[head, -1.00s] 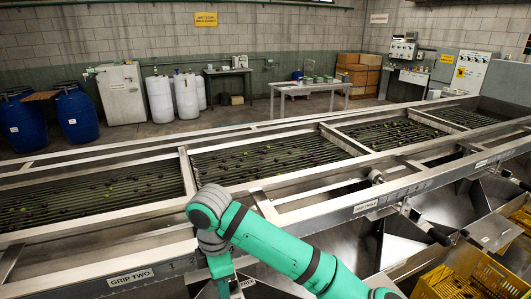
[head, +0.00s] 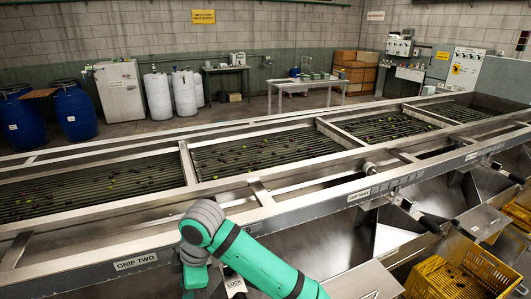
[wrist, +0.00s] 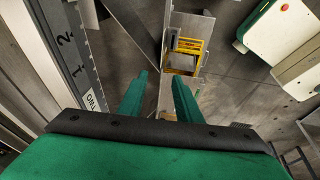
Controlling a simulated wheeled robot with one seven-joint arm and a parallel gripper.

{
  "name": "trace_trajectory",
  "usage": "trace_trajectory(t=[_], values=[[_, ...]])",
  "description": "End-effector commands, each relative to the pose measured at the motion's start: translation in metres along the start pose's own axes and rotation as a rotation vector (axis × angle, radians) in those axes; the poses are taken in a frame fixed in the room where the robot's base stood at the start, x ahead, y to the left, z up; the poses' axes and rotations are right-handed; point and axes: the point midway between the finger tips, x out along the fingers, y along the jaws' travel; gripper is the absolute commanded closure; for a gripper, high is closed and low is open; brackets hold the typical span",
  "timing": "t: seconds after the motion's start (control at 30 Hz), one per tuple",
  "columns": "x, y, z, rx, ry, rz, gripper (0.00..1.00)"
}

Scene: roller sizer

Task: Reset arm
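My gripper (wrist: 160,88) shows in the wrist view as two green fingers standing apart with nothing between them. It points down past the machine's side toward the floor.
Steel chutes and yellow crates (head: 460,270) lie at the lower right. The wrist view shows a yellow crate (wrist: 187,46) beyond the fingers and a numbered rail (wrist: 72,55) close on the left. Blue drums (head: 75,110) and tables stand behind the sizer.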

Motion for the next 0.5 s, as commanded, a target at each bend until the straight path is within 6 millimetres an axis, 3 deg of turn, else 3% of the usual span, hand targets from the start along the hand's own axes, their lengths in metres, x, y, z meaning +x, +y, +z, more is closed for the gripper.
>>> trace_trajectory(t=[0.2,0.5], values=[[0.023,0.013,-0.051,0.094,0.229,0.111,0.69],[0.034,0.034,-0.110,0.308,0.572,0.284,0.69]])
